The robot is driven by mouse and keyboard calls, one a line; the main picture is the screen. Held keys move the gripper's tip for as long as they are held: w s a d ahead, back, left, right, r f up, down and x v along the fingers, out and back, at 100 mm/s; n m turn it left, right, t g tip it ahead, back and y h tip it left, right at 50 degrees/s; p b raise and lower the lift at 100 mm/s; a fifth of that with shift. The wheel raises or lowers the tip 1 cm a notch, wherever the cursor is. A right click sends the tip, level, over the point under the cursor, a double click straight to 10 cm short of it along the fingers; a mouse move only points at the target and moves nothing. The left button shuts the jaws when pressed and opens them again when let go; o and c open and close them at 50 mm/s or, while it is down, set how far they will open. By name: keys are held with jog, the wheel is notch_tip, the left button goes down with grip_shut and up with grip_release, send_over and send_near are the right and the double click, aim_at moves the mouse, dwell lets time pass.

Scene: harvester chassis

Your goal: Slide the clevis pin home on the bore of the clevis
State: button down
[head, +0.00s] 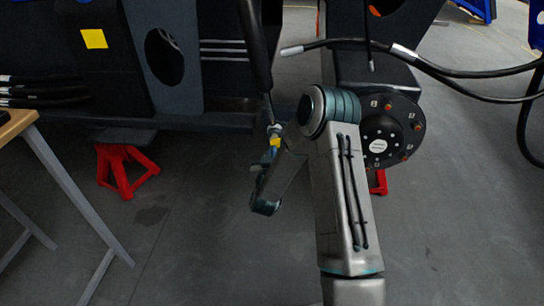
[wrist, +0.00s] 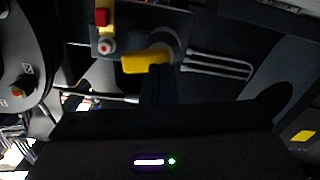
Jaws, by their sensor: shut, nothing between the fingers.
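In the head view, a yellow part (head: 275,142) sits at the lower end of a dark cylinder with a bright rod (head: 269,108); I take this end for the clevis area. In the wrist view, a yellow piece (wrist: 146,61) lies just beyond my gripper (wrist: 158,70), whose dark fingers are shut and empty. To its left, a yellow bar (wrist: 106,33) carries a red block and a grey round end with a red centre. I cannot tell which piece is the clevis pin, or how deep it sits in the bore. My wrist partly covers this area in the head view.
A black hub with bolts (head: 385,140) is right of my arm. Dark chassis plates (head: 165,55) stand behind. Hoses (head: 450,72) cross at upper right. A red stand (head: 122,170) and a wooden-topped table (head: 15,124) are left.

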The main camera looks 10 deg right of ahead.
jog(key=shift+b+v, duration=0.55)
jog(key=shift+v, duration=0.35)
dwell(0.4)
dwell(0.6)
jog(key=s+a+r+n+g+y+p, duration=0.1)
jog(key=s+r+g+y+p, duration=0.1)
jog(key=r+p, duration=0.6)
jog(key=s+a+r+g+y+p, duration=0.15)
jog(key=r+p, duration=0.35)
jog(key=r, duration=0.7)
jog(key=s+a+r+n+g+y+p, duration=0.1)
jog(key=s+r+g+y+p, duration=0.2)
jog(key=r+p, duration=0.5)
jog(key=s+d+r+m+g+p, duration=0.1)
jog(key=s+d+r+g+p, duration=0.3)
jog(key=s+r+g+p, duration=0.4)
jog(key=s+r+h+p, duration=0.1)
jog(key=s+r+p, duration=0.6)
jog(key=s+r, duration=0.9)
jog(key=shift+s+r+m, duration=0.15)
jog(key=shift+s+m, duration=0.15)
jog(key=shift+s, duration=1.65)
